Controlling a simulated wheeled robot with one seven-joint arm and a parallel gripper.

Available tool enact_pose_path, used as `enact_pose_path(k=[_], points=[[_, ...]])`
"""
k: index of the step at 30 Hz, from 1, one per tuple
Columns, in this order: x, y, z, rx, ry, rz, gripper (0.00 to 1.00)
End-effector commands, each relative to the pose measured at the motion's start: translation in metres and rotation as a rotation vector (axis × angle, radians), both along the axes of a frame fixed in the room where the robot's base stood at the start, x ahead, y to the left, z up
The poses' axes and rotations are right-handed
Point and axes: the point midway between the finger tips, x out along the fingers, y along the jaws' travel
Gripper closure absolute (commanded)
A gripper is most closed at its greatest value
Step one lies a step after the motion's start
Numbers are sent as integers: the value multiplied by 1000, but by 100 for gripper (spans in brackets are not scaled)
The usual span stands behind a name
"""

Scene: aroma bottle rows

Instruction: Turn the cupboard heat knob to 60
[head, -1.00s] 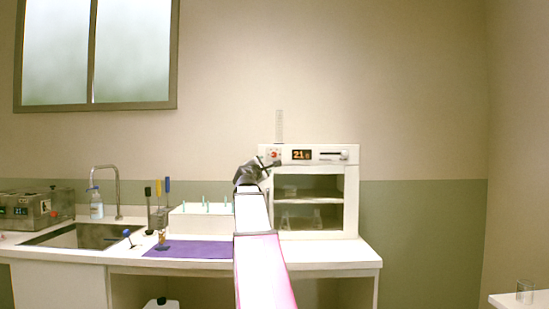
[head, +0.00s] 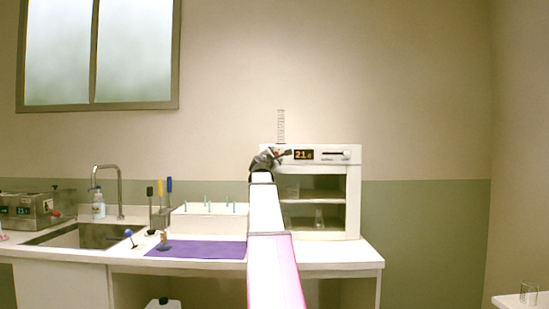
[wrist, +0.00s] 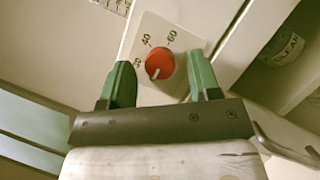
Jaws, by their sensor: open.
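The cupboard (head: 352,200) is a white cabinet with a display reading about 21 and open-looking shelves, at the back right of the counter in the head view. The heat knob (wrist: 159,63) is red and round on a pale plate with printed 40, 60 and a partly hidden lower number. Its white mark points to the lower left, away from 60. My gripper (wrist: 160,74) is open, with one green finger on each side of the knob; I cannot tell whether they touch it. In the head view my gripper (head: 272,157) covers most of the knob area.
A white rack (head: 208,222) with green-tipped sticks stands left of the cupboard, behind a purple mat (head: 195,249). A sink (head: 85,237) with a tap is further left. A clear cylinder (head: 281,125) stands on top of the cupboard.

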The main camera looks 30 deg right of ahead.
Motion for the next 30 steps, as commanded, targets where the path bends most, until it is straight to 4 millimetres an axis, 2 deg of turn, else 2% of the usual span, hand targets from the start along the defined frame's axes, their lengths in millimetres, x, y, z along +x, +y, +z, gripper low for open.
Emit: enact_pose_path(k=[8, 12, 13, 23, 30], points=[[1, -2, 0, 0, 0, 0, 43], [1, -2, 0, 0, 0, 0, 89], [1, -2, 0, 0, 0, 0, 93], [1, -1, 1, 24, -15, -1, 92], [1, -1, 2, 132, -81, -2, 92]])
